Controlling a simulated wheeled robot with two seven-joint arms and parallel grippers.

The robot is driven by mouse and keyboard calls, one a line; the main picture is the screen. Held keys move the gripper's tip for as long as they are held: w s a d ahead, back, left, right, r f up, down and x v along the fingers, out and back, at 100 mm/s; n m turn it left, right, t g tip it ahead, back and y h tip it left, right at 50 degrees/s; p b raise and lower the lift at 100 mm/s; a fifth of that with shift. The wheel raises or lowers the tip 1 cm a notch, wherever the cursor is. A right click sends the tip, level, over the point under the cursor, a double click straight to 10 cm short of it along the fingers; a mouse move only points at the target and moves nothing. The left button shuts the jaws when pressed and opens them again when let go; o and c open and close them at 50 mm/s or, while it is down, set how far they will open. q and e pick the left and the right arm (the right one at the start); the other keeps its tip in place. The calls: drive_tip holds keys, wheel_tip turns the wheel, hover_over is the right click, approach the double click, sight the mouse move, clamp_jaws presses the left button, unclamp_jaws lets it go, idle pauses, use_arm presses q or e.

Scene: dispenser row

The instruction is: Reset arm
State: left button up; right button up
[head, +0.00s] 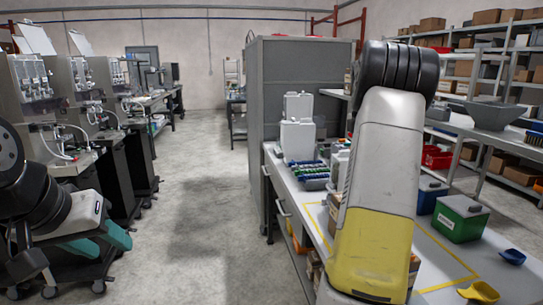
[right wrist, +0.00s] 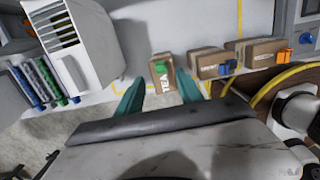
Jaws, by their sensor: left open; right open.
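My left arm comes in low at the left of the head view. Its teal-fingered gripper (head: 103,240) is open and empty, in front of the machines on the left. My right arm rises over the bench in the middle of the head view, and its gripper is out of that view. In the right wrist view my right gripper (right wrist: 159,80) has its two teal fingers apart. A small brown box marked TEA (right wrist: 162,78), with a green clip, shows in the gap beyond them. I see no contact with it.
The bench (head: 430,285) carries a green box (head: 460,219), a blue box (head: 430,195), a yellow scoop (head: 478,292) and a blue scoop (head: 512,257). Two more brown boxes (right wrist: 208,63) (right wrist: 258,51) stand right of TEA. The aisle floor (head: 205,200) is clear.

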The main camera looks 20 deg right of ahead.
drive_tip(key=s+a+r+m+t, duration=0.2)
drive_tip(key=s+a+r+m, duration=0.15)
drive_tip(key=a, duration=0.65)
drive_tip(key=s+a+r+m+t, duration=0.15)
drive_tip(key=a+m, duration=0.25)
drive_tip(key=a, duration=0.6)
drive_tip(key=s+a+f+m+t+y, duration=0.1)
drive_tip(key=s+a+f+m, duration=0.2)
drive_tip(key=s+a, duration=0.5)
drive_tip(key=s+a+f+m+t+y, duration=0.1)
drive_tip(key=s+a+f+m+y, duration=0.1)
drive_tip(key=s+a+m, duration=0.3)
drive_tip(key=s+a+f, duration=0.1)
drive_tip(key=s+a, duration=0.1)
drive_tip(key=s, duration=0.1)
drive_tip(key=shift+a+m+t, duration=0.35)
drive_tip(key=shift+a, duration=0.05)
drive_tip(key=shift+r, duration=0.1)
drive_tip(key=shift+c, duration=0.8)
drive_tip(key=shift+w+a, duration=0.1)
